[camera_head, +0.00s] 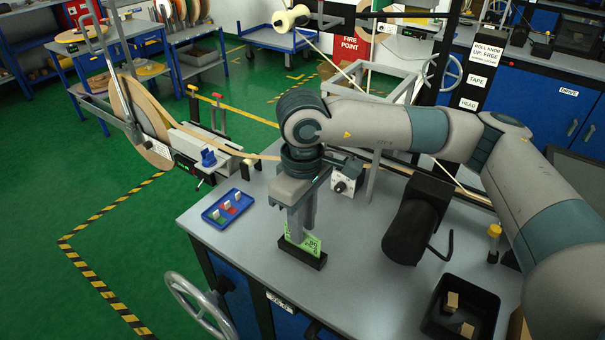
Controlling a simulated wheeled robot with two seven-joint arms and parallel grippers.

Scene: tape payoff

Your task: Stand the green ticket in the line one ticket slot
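The green ticket (313,245) stands upright in a black slotted block (315,262) near the front edge of the grey bench. Its lower edge is hidden by the block. My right gripper (302,234) points down over the block, with its fingers at the ticket and one finger covering part of its face. I cannot tell whether the fingers grip the ticket or stand slightly apart from it. No label for line one is readable on the block. My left gripper is not in view.
A blue tray (211,219) with small white-tagged pieces lies left of the block. A black motor-like unit (408,232) and a black bin (438,318) with small blocks stand to the right. A tape reel (141,118) stands at the left. The bench between tray and block is clear.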

